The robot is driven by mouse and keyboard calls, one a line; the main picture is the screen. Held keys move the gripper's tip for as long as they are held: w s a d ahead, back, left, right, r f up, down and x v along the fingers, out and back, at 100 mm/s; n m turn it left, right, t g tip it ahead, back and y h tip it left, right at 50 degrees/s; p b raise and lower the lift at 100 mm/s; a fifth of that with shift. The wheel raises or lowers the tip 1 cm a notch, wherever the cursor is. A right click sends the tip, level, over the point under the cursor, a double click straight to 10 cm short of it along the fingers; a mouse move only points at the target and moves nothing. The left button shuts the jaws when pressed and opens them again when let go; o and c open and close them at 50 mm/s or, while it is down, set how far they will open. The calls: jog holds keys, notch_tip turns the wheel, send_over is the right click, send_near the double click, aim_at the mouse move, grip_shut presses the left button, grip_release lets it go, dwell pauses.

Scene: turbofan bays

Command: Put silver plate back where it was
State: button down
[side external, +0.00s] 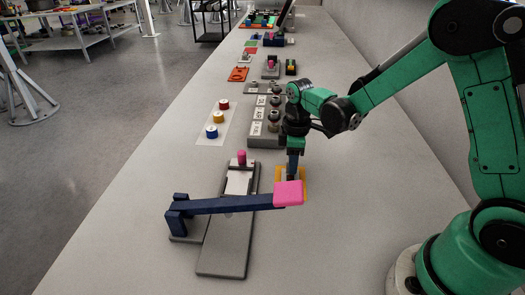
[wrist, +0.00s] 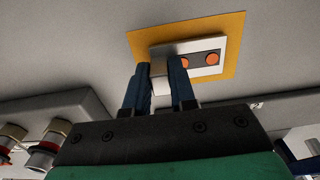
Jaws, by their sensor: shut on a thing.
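My gripper (wrist: 160,85) points down, with its two blue fingers closed around a pale silver tab of the silver plate (wrist: 168,48). The plate has a dark strip with two orange round spots and is over a yellow-orange pad (wrist: 233,35). I cannot tell whether it touches the pad. In the side view my gripper (side external: 293,170) is just behind the pink end of a blue lever. The yellow pad (side external: 306,182) shows there only in part, and the lever end hides the plate.
The blue lever (side external: 230,205) with its pink end (side external: 289,193) crosses a grey board (side external: 227,245) in front of my gripper. A block with labels and metal knobs (side external: 262,130) stands close behind. Red, yellow and blue pucks (side external: 218,117) lie left. The bench right of the pad is clear.

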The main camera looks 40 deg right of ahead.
jog(key=shift+f, duration=0.15)
jog(key=c, duration=0.7)
grip_release()
notch_tip(320, 180, up, 12)
jog(key=shift+s+a+r+m+t, duration=0.1)
jog(key=shift+s+a+m+t, duration=0.5)
jog(key=shift+s+m+t, duration=0.75)
jog(key=shift+s+a+r+m+t, duration=0.15)
jog(key=shift+s+a+m+t, duration=0.45)
jog(key=shift+s+m+t, duration=0.7)
jog(key=shift+s+a+r+m+t, duration=0.1)
jog(key=shift+s+a+m+t, duration=0.7)
jog(key=shift+s+m, duration=0.9)
jog(key=shift+w+d, duration=0.15)
jog(key=shift+d, duration=0.05)
